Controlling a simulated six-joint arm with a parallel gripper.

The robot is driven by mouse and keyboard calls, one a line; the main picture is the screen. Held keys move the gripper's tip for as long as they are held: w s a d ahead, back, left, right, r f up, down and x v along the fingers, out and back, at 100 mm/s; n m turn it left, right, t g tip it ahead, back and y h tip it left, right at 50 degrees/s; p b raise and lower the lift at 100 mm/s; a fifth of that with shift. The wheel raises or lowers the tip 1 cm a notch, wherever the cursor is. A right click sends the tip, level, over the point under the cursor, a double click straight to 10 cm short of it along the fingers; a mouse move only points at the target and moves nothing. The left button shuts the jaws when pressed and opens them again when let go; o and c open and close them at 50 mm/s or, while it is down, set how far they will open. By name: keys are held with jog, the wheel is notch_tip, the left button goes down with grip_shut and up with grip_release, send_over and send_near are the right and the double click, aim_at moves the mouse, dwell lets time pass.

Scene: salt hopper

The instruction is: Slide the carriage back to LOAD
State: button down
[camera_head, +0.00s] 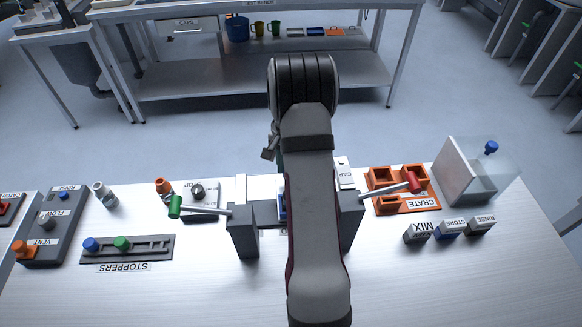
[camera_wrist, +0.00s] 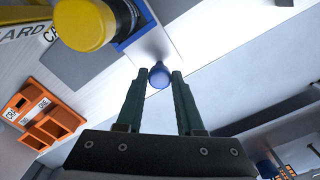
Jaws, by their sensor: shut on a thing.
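My gripper (camera_wrist: 159,82) shows in the wrist view as two dark green fingers, their tips shut on a small round blue knob (camera_wrist: 159,75). The knob lies just off a light surface beside a blue-edged part (camera_wrist: 135,27), which may be the carriage; I cannot tell how they join. A yellow-capped cylinder (camera_wrist: 85,24) stands next to that part. In the head view my arm covers the gripper, the knob and most of the carriage. Only a sliver of blue (camera_head: 282,206) shows between two dark posts (camera_head: 243,236). No LOAD mark is readable.
A green-handled lever (camera_head: 176,206) sticks out left of the posts, a red-handled lever (camera_head: 412,181) right. An orange crate (camera_head: 403,205), a clear box (camera_head: 470,175) and small labelled blocks (camera_head: 450,230) stand right. A stopper rack (camera_head: 125,249) and valve panel (camera_head: 50,228) stand left.

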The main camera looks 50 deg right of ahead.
jog(key=c, duration=0.5)
grip_release()
notch_tip(320, 180, up, 16)
jog(key=shift+f, duration=0.1)
